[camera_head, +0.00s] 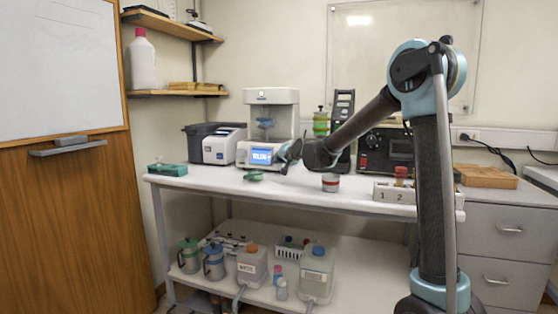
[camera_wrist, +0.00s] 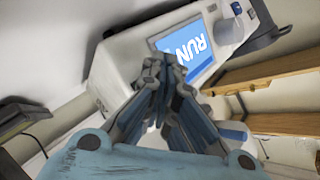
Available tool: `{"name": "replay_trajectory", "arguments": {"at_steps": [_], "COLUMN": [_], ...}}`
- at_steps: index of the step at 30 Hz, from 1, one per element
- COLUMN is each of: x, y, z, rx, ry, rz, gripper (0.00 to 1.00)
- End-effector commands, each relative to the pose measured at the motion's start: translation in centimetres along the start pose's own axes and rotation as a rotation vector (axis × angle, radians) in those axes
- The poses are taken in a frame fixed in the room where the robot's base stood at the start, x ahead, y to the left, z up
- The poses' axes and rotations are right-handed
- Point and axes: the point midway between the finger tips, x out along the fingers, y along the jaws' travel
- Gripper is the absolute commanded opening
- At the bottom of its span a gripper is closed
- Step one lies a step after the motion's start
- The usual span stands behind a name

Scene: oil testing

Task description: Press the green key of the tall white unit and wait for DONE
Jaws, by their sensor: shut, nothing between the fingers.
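The tall white unit (camera_head: 270,98) stands at the back of the bench. Its blue screen (camera_head: 261,156) is lit, and the wrist view shows RUN in white letters on the screen (camera_wrist: 188,45). My gripper (camera_head: 281,156) is at the unit's front, just right of the screen. In the wrist view my gripper (camera_wrist: 165,72) has its fingers together and empty, close to the front panel below the screen. The green key is not visible; the fingers cover part of the panel. I cannot tell whether they touch it.
A grey and white printer-like device (camera_head: 215,143) stands left of the unit. The front left of the bench is mostly clear.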

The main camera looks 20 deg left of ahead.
Motion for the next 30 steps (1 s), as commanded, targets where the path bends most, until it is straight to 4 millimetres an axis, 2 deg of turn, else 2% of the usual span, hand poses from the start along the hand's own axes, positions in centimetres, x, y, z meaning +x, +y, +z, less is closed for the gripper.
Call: {"name": "replay_trajectory", "arguments": {"at_steps": [15,25,30], "x": [-1.1,-1.2,-2.0], "y": [-0.8,-0.9,-1.4], "z": [0.8,0.9,1.4], "rx": [-0.002,0.0,-0.001], "ry": [0.0,0.0,0.0], "rz": [0.0,0.0,0.0], "gripper": [0.0,0.0,0.0]}}
